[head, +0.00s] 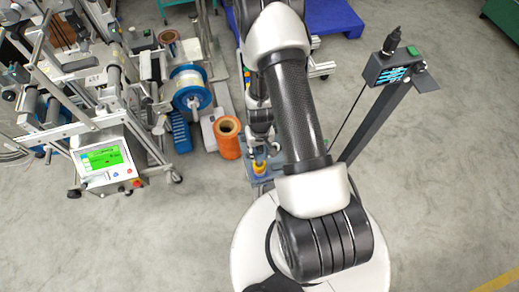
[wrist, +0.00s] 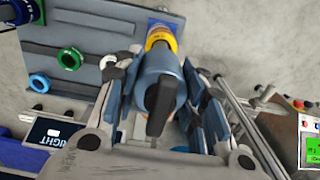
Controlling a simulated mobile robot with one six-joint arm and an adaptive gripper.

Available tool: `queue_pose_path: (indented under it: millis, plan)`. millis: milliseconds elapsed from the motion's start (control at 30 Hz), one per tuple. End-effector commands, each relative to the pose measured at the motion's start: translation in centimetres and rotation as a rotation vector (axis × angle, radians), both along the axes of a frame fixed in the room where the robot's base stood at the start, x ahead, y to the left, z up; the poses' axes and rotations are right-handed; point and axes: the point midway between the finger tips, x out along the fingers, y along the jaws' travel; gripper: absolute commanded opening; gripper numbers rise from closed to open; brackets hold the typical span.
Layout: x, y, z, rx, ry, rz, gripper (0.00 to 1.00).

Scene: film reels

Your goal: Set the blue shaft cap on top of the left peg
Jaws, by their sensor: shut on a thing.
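My gripper (wrist: 158,68) is shut on a slate-blue rounded piece with a dark handle-like bar, which looks like the blue shaft cap (wrist: 158,88). A yellow ring or collar (wrist: 160,36) shows just beyond the cap, roughly in line with it; whether they touch I cannot tell. The peg under it is hidden. In the head view my gripper (head: 261,138) is small and partly behind my arm, just above a yellow piece (head: 259,167) on a grey-blue base. I see no readable left label.
A grey-blue panel (wrist: 88,72) carries a green ring (wrist: 69,57) and a blue ring (wrist: 18,10). A sign reading RIGHT (wrist: 52,136) is at lower left. An orange roll (head: 228,138) stands near the base. A machine with a green screen (head: 103,158) is at left.

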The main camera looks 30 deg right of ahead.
Motion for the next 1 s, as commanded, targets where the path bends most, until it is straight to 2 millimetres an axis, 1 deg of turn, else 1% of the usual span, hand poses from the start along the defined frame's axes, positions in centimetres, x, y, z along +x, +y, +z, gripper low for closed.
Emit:
queue_pose_path:
  millis: [33,200,1000]
  plan:
    - [0.0,0.0,-0.9,0.000,-0.001,0.000,0.07]
    - [0.0,0.0,-1.8,0.000,-0.001,0.001,0.07]
    - [0.0,0.0,-2.0,0.000,-0.001,0.001,0.07]
